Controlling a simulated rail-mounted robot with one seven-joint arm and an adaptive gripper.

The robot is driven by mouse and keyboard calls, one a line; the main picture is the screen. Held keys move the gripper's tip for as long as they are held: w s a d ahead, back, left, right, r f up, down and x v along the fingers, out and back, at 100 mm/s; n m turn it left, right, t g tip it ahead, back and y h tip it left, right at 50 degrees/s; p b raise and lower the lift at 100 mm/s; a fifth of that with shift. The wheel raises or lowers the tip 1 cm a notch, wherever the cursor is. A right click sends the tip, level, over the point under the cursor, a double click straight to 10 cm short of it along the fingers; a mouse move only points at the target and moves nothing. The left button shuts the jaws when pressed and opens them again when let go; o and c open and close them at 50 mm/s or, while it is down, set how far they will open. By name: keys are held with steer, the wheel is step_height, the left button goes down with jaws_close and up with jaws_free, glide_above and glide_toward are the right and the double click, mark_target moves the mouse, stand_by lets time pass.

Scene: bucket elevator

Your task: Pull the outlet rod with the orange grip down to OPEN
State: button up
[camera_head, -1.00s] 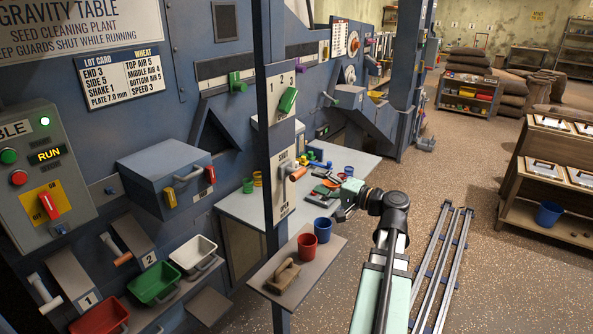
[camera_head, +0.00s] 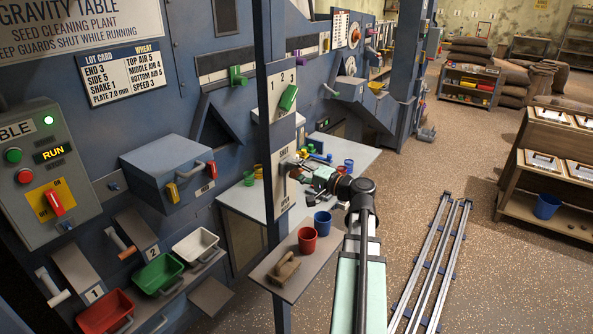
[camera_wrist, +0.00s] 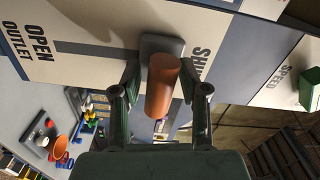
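The outlet rod's orange grip (camera_wrist: 162,88) sticks out of its grey slider at the SHUT end of the slot in the wrist view. The white outlet plate (camera_wrist: 95,62) reads OPEN OUTLET at the other end, left in this turned view. It also shows on the blue post in the head view (camera_head: 284,190), with SHUT at the top. My gripper (camera_wrist: 161,78) is open, with one finger on each side of the grip and small gaps showing. In the head view my gripper (camera_head: 300,166) is at the plate's upper part and largely hides the grip.
A shelf (camera_head: 262,270) below the plate carries a red cup (camera_head: 307,240), a blue cup (camera_head: 322,222) and a wooden-handled tool (camera_head: 284,267). A table (camera_head: 240,202) with small coloured items stands behind the post. A green grip (camera_head: 288,97) is above on the same post.

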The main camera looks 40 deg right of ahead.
jaws_close()
step_height(320, 180, down, 11)
steer(key=b, duration=1.1)
steer(key=shift+r, duration=0.2)
steer(key=o, duration=0.6)
jaws_free()
steer(key=shift+c, duration=0.2)
steer(key=shift+s+d, duration=0.15)
steer(key=shift+s, duration=0.3)
steer(key=v, duration=1.1)
